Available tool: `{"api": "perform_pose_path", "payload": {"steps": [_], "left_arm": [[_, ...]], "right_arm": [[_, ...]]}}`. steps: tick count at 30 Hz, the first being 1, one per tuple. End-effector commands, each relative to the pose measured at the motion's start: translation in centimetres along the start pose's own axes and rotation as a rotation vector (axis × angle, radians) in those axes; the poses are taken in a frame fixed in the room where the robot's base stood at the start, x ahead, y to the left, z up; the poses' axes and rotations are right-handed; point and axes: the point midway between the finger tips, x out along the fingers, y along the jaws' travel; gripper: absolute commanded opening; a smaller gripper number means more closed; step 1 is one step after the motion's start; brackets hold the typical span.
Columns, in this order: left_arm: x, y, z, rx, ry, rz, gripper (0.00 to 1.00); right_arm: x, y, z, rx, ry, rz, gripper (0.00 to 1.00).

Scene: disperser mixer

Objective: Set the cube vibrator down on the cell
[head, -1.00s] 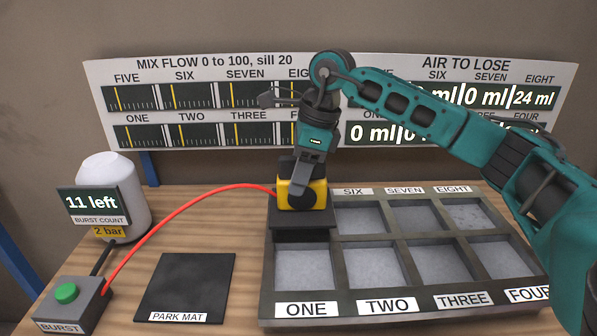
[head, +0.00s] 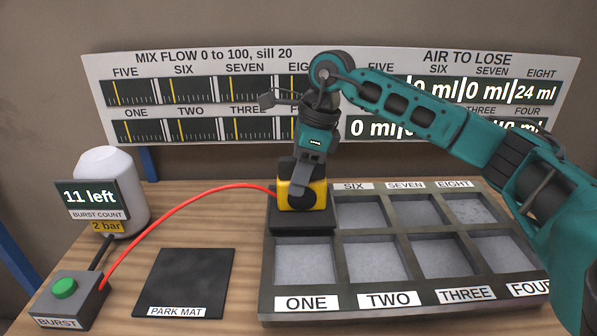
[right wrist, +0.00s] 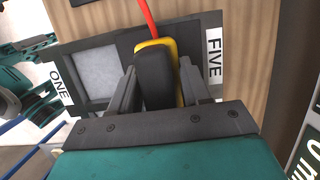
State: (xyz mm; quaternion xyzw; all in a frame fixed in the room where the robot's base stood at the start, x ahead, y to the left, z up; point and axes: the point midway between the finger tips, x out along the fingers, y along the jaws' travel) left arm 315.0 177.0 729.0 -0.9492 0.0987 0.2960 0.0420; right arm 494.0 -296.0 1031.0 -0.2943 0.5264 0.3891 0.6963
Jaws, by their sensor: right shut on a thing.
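The cube vibrator (head: 316,193) is a yellow block with black parts, above a dark square plate (head: 300,221) over the back-left cell of the tray. My right gripper (head: 300,184) is shut on it from above, and it looks upright. In the right wrist view the vibrator (right wrist: 172,50) sits between the two fingers, beside the label FIVE (right wrist: 214,57). The plate looks level with the tray rim, but I cannot tell whether it bears fully on it. The cell's inside is hidden. My left gripper is out of view.
The cell tray (head: 267,290) has several grey-filled cells; ONE is in front of the vibrator. A red hose (head: 187,203) arches left towards the burst button box (head: 68,300). The park mat (head: 190,280) is bare. A white tank (head: 122,180) stands back left.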

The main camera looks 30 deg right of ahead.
Motion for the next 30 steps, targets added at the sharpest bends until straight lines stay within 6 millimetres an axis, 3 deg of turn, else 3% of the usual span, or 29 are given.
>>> {"api": "perform_pose_path", "payload": {"steps": [10,11,19,26,30], "left_arm": [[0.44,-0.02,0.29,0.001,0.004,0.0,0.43],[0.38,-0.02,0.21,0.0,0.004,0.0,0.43],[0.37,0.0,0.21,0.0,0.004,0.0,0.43],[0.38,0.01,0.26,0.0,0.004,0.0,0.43],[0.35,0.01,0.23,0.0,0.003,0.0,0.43]], "right_arm": [[0.61,-0.06,-0.14,-0.001,-0.004,-0.004,0.0],[0.5,-0.06,-0.11,-0.001,-0.005,-0.004,0.49],[0.6,-0.03,-0.16,0.0,-0.002,-0.002,0.75],[0.86,0.04,-0.3,0.001,0.004,0.003,0.76],[-0.04,-0.04,-0.21,0.001,0.0,-0.001,0.76]]}}
